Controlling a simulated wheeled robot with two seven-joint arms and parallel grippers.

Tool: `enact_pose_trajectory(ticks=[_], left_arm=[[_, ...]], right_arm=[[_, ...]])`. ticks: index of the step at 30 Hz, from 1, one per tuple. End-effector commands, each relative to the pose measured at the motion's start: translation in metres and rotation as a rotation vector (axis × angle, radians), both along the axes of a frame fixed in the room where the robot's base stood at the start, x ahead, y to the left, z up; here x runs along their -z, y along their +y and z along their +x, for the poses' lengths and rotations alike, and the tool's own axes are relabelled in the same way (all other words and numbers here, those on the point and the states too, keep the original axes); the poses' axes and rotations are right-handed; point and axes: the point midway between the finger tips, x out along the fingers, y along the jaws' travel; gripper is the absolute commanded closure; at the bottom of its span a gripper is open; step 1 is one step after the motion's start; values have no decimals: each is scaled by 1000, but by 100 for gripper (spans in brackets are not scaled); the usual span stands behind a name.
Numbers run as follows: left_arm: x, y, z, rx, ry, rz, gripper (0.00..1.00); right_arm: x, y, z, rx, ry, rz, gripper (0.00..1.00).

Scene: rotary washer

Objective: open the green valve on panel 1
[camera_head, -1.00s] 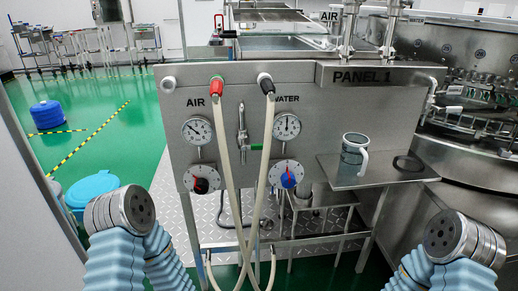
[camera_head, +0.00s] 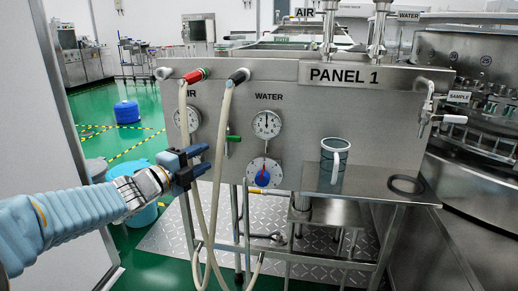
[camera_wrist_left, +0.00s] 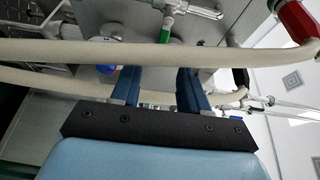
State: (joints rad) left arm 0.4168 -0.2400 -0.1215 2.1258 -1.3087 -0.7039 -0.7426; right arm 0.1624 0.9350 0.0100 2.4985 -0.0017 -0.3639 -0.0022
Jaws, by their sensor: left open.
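The green valve handle (camera_head: 234,139) sticks out sideways from a small metal fitting on panel 1 (camera_head: 350,115), between the air and water gauges. In the left wrist view the green handle (camera_wrist_left: 166,30) shows beyond the fingertips. My left gripper (camera_head: 203,160), with blue fingers, is open, left of and slightly below the handle, apart from it. The fingers also show in the left wrist view (camera_wrist_left: 160,75), with nothing solid clamped between them. My right gripper is out of view.
Red (camera_head: 196,76) and black (camera_head: 238,76) hose connectors jut out above. A blue-red knob (camera_head: 262,178) sits below the water gauge (camera_head: 266,124). A mug (camera_head: 334,158) stands on the right shelf (camera_head: 365,185). A blue bin (camera_head: 140,217) is behind my left arm.

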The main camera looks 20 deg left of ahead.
Motion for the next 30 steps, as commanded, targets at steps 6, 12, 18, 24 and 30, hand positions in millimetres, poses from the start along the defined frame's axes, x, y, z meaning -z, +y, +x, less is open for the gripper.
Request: enact_pose_trajectory(ticks=[6, 12, 18, 24, 30], left_arm=[[-6, -2, 16, 3, -12, 30, 55], [-6, -10, 61, 4, -11, 27, 55], [-5, -16, 104, 2, -10, 27, 55], [-6, -20, 128, 2, -11, 28, 55], [-5, -21, 133, 1, -11, 27, 55]], right_arm=[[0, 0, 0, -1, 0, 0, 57], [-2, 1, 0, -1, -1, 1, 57], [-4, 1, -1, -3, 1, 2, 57], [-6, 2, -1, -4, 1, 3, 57], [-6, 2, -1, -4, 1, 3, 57]])
